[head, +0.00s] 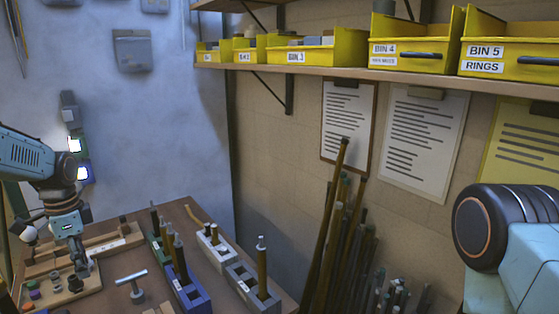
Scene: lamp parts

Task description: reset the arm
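My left arm comes in from the left, and its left gripper (80,266) points down over the left part of the workbench (205,292). The gripper is close above a wooden board with small parts. It is too small and dark to tell whether its fingers are open or shut, or whether they touch anything. A light-blue link and dark joint of my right arm show at the right edge. My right gripper is out of the picture.
Blue (190,295), white (214,250) and grey (240,279) holders with upright rods stand on the bench. A T-shaped metal piece (131,280) is near the front. Long rods (335,240) lean on the wall. Yellow bins (410,52) line the shelf above.

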